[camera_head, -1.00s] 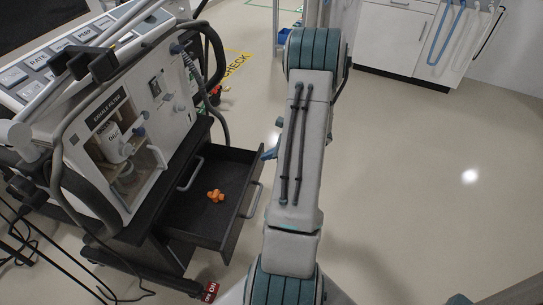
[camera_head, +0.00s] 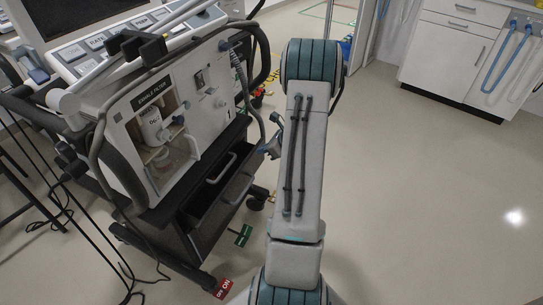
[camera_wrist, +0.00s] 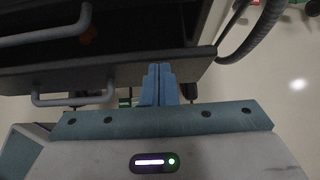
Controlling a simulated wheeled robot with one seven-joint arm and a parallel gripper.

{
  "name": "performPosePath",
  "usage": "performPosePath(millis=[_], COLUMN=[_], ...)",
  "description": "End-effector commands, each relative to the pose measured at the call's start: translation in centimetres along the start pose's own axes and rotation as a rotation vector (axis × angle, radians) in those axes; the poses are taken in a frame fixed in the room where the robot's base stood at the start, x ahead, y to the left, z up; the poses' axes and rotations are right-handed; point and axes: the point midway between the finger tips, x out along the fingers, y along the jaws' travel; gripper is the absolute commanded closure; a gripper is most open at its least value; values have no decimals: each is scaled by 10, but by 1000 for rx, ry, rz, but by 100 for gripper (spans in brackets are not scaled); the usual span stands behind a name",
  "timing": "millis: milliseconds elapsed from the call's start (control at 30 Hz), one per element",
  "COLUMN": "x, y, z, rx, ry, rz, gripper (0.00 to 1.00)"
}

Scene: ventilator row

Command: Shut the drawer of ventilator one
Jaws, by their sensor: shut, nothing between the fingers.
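Ventilator one (camera_head: 165,125) stands at the left in the head view, with a white front panel marked "EXHALE FILTER". Its lower drawer (camera_head: 238,190) is partly open, with a dark gap behind its front and a grey handle on it. In the wrist view the drawer front (camera_wrist: 120,70) runs across the picture, its handle (camera_wrist: 75,102) below. In the head view my arm mostly hides the gripper (camera_head: 272,149).
A closed upper drawer with a handle (camera_head: 222,168) sits above the open one. White cabinets (camera_head: 455,50) stand at the back right. The floor to the right is clear.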

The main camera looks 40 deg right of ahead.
Motion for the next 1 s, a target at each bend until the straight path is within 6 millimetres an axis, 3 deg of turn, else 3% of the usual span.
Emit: performPosePath(millis=[333,800,1000], x=[27,28,19], y=[2,2,0], z=[24,25,17], rx=[-3,-3,-4], ry=[0,0,1], rz=[4,4,4], gripper=[100,100,100])
